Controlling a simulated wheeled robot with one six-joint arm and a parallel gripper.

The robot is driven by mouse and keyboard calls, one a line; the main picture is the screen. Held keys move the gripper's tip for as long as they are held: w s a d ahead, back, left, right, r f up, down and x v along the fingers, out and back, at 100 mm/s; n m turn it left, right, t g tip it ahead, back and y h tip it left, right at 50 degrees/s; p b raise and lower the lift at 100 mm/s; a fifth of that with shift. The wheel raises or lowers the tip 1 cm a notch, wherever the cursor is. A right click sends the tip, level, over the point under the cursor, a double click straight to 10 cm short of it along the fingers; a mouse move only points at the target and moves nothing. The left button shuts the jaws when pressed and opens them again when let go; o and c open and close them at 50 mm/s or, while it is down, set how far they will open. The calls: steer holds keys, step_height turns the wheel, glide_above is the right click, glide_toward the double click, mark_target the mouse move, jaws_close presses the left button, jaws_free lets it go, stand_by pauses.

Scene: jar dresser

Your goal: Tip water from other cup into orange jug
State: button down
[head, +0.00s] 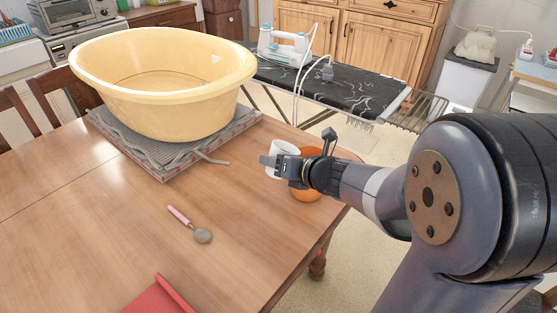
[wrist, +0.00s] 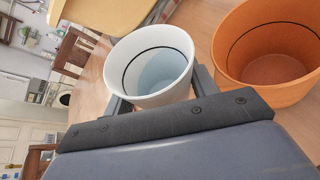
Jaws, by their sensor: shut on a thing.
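My gripper (head: 283,163) is shut on a white cup (head: 283,148) near the right edge of the table. In the wrist view the cup (wrist: 150,62) sits between the two fingers, with pale bluish water inside and a dark line around its inner wall. The orange jug (head: 306,191) is partly hidden behind my gripper in the head view. In the wrist view the orange jug (wrist: 268,50) is open-topped, beside the cup on the right. Its inside shows a dark line and no clear water. I cannot tell the cup's exact height above the table.
A pink-handled spoon (head: 190,224) and a red object (head: 160,297) lie on the wooden table (head: 110,220). An ironing board (head: 340,92) with an iron stands behind.

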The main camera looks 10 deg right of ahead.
mark_target(294, 150)
steer(key=shift+w+d+r+m+y+p, duration=0.25)
steer(key=shift+r+p, duration=0.45)
steer(key=shift+p, duration=0.45)
steer(key=shift+w+d+r+m+y+p, duration=0.1)
steer(key=shift+d+r+m+y+p, duration=0.2)
steer(key=shift+r+p, duration=0.6)
steer(key=shift+w+d+f+m+g+y+p, duration=0.1)
steer(key=shift+d+f+m+g+y+p, duration=0.1)
steer(key=shift+f+m+g+y+p, duration=0.4)
steer(key=shift+h, duration=0.25)
steer(key=shift+r+m+y+p, duration=0.4)
steer(key=shift+m+p, duration=0.25)
steer(key=shift+p, duration=0.9)
steer(key=shift+d+f+m+y+p, duration=0.1)
steer(key=shift+f+m+y+p, duration=0.3)
steer(key=shift+m+p, duration=0.2)
steer(key=shift+r, duration=0.1)
steer(key=shift+w+d+r+m+y+p, duration=0.1)
steer(key=shift+r+m+y+p, duration=0.2)
steer(key=shift+m+p, duration=0.6)
steer(key=shift+w+d+r+m+y+p, duration=0.35)
steer(key=shift+d+p, duration=0.35)
steer(key=shift+p, duration=0.8)
steer(key=shift+w+d+r+m+y+p, duration=0.2)
steer(key=shift+m+y+p, duration=0.3)
steer(key=shift+p, duration=0.35)
